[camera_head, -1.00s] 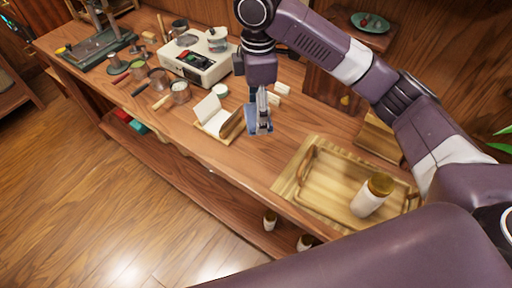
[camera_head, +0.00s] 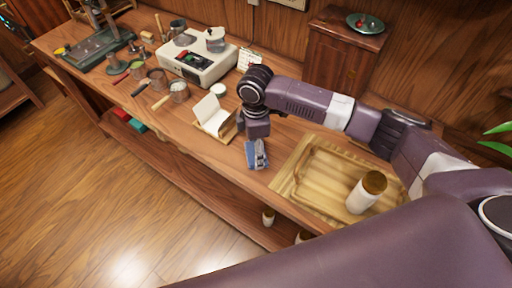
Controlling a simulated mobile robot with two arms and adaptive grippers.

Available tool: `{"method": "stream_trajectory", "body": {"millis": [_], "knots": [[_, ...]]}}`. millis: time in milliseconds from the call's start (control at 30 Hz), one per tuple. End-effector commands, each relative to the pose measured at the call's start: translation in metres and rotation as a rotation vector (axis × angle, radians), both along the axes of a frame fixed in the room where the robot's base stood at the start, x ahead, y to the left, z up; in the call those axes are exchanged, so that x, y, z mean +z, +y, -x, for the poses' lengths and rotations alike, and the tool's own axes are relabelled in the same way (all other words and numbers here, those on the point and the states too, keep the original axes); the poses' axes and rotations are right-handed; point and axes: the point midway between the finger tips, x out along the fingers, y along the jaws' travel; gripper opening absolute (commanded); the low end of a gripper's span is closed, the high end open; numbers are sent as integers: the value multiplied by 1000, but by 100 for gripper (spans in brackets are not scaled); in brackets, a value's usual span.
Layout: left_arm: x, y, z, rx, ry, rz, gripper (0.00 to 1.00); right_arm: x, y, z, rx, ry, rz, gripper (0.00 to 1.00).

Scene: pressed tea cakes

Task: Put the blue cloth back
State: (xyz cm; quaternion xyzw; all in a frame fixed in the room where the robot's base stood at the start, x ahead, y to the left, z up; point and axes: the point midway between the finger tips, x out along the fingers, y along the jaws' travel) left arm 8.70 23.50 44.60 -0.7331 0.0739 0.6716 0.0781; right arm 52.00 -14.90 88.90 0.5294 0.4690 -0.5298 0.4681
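The blue cloth (camera_head: 250,154) is small and partly hidden by my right gripper (camera_head: 259,161). My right arm comes in from the right, and its gripper points down over the counter, between the open book and the wooden tray. The gripper appears shut on the cloth. I cannot tell whether the cloth touches the counter or is slightly above it. My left gripper is not in view.
An open book (camera_head: 212,116) stands left of the gripper. A white appliance (camera_head: 205,66) and several handled cups are farther back. A small cabinet (camera_head: 343,50) bears a green plate (camera_head: 365,22).

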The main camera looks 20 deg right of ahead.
Motion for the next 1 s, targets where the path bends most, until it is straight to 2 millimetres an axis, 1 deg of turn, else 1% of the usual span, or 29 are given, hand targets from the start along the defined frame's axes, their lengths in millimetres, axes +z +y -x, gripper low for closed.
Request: {"method": "stream_trajectory", "body": {"millis": [67,300,333,467,500,800,933,1000], "knots": [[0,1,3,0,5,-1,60,0,0,0,0,-1,0,43],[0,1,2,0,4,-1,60,-2,0,0,0,1,0,43],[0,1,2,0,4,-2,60,-3,0,0,0,1,1,67],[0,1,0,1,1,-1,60,-3,0,0,0,1,1,81],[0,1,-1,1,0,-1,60,-3,0,0,0,1,1,83],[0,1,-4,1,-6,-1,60,-1,0,0,0,0,0,83],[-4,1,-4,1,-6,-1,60,11,0,-1,0,-1,-1,83],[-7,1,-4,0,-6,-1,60,23,0,-1,1,-4,-1,83]]}}
